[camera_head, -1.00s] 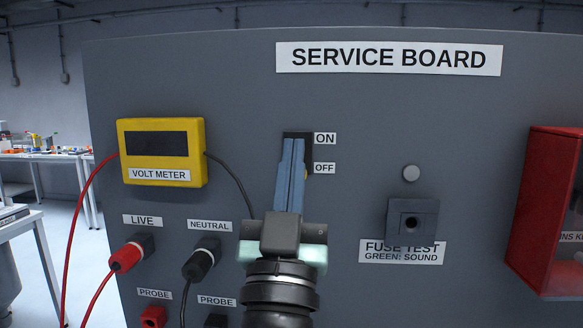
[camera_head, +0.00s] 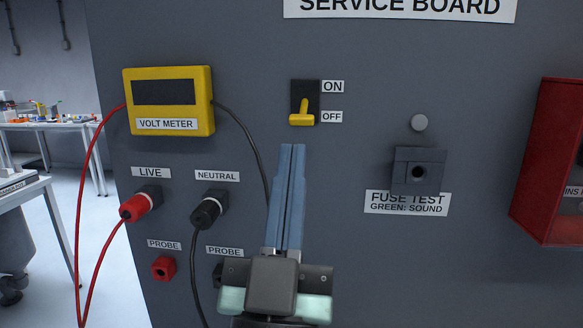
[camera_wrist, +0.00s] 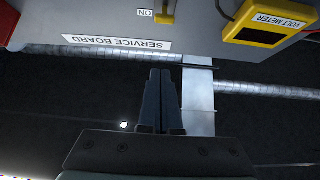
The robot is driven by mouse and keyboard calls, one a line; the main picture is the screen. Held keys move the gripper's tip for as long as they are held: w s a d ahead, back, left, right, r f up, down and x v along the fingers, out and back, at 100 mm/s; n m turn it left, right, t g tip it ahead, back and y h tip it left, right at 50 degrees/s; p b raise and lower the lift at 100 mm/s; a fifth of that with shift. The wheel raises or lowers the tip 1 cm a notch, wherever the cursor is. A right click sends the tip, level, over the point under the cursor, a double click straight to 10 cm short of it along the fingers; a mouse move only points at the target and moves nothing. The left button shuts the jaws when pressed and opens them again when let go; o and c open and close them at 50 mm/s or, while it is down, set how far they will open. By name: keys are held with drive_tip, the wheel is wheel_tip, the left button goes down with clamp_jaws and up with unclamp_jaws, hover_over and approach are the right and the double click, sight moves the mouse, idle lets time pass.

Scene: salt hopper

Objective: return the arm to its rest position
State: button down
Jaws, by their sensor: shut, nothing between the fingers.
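My gripper (camera_head: 291,150) is in front of the service board, in the lower middle of the head view. Its blue fingers are together with nothing between them and point up, with their tips a little below the switch. The switch (camera_head: 303,103) has a yellow lever, which sits down at the OFF label. The gripper looks clear of the switch. In the wrist view my gripper (camera_wrist: 160,75) points up past the board's upper edge, which appears upside down, with dark ceiling and pipes behind.
The grey service board (camera_head: 350,270) fills most of the head view. The yellow volt meter (camera_head: 168,101), the red live plug (camera_head: 137,206) and black neutral plug (camera_head: 208,211) with cables are to the left. The fuse test socket (camera_head: 418,171) and a red box (camera_head: 550,160) are to the right.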

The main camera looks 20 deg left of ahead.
drive_tip(key=s+d+r+m+t+h, duration=0.25)
drive_tip(key=d+r+h, duration=0.45)
drive_tip(key=d+r, duration=0.5)
wheel_tip(320, 180, up, 13)
drive_tip(key=s+d+p, duration=0.1)
drive_tip(key=p, duration=1.1)
drive_tip(key=shift+s+d+m+g+p, duration=0.15)
drive_tip(key=shift+m+g+p, duration=0.2)
drive_tip(key=shift+p, duration=0.05)
drive_tip(key=shift+f, duration=0.1)
